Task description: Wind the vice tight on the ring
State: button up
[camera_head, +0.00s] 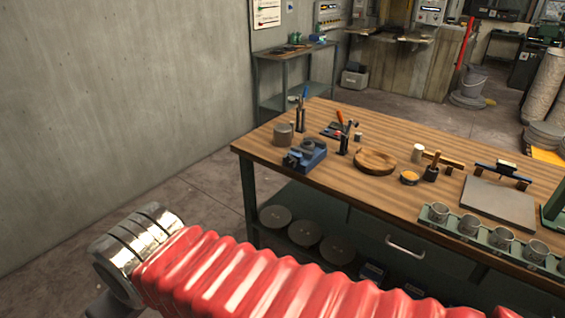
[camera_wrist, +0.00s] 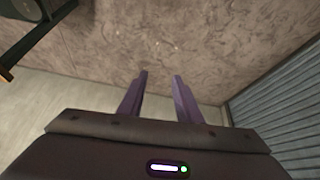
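A blue vice (camera_head: 304,157) stands near the left front edge of the wooden workbench (camera_head: 330,178) in the head view. A dark, round piece sits at its top; it may be the ring, but it is too small to tell, and so is how tightly the jaws hold it. My gripper (camera_wrist: 160,82) shows in the wrist view with its two fingers apart and nothing between them. It points at bare floor and wall, away from the vice. The head view does not show my gripper, only my red-sleeved arm in front of the bench.
A grey cylinder (camera_head: 284,134) stands beside the vice at the left. A round wooden board (camera_head: 375,161), a small bowl (camera_head: 409,177), a grey plate (camera_head: 498,201) and a green rack of metal cups (camera_head: 470,226) lie to the right. A wall rises at the left.

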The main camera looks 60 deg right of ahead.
jog(key=shift+w+a, duration=0.2)
jog(key=shift+o, duration=0.4)
